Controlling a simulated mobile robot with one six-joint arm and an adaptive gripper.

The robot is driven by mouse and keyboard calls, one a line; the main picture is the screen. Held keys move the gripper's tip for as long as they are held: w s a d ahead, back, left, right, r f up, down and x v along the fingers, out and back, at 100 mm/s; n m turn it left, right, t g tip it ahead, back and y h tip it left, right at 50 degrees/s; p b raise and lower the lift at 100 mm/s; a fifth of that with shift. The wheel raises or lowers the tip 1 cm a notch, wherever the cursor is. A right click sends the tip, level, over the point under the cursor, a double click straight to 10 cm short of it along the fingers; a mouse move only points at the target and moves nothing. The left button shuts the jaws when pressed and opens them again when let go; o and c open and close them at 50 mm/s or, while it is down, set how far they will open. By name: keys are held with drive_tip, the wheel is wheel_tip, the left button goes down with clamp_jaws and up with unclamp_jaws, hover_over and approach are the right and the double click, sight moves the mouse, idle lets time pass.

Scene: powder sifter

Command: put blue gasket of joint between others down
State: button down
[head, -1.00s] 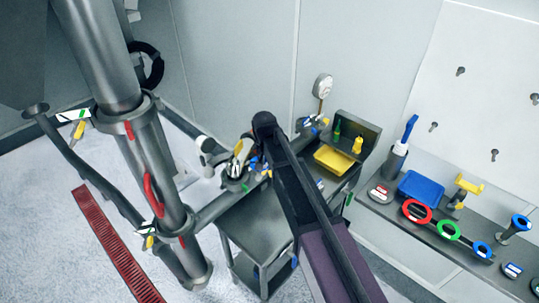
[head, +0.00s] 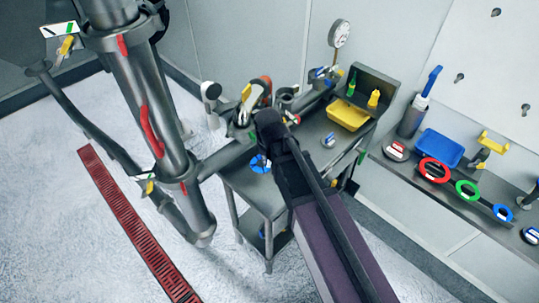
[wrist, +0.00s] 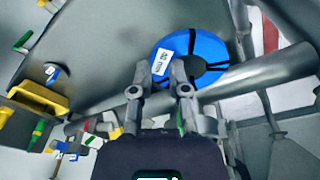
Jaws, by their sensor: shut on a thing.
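The blue gasket (wrist: 207,50) is a thick blue disc with dark stripes, a dark centre and a white label. My gripper (wrist: 165,72) is shut on its near edge at the label in the wrist view. In the head view the blue gasket (head: 260,163) shows just left of my arm's end, over the steel table's left part; my fingers are mostly hidden there. The pipe joint (head: 245,125), with clamp parts around it, is at the table's back left. The grey pipe (wrist: 270,72) passes close to the gasket in the wrist view. I cannot tell whether they touch.
The steel table (head: 318,150) carries a yellow tray (head: 347,116), bottles and a small blue-and-white item (head: 328,140). A gauge (head: 339,33) stands behind. A wall shelf at right holds red (head: 434,171), green (head: 468,191) and blue (head: 502,212) rings. A large vertical pipe (head: 143,100) stands left.

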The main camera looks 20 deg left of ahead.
wheel_tip(320, 180, down, 7)
drive_tip(key=b, duration=0.5)
drive_tip(key=shift+b, duration=0.3)
drive_tip(key=shift+w+d, duration=0.1)
drive_tip(key=shift+d, duration=0.05)
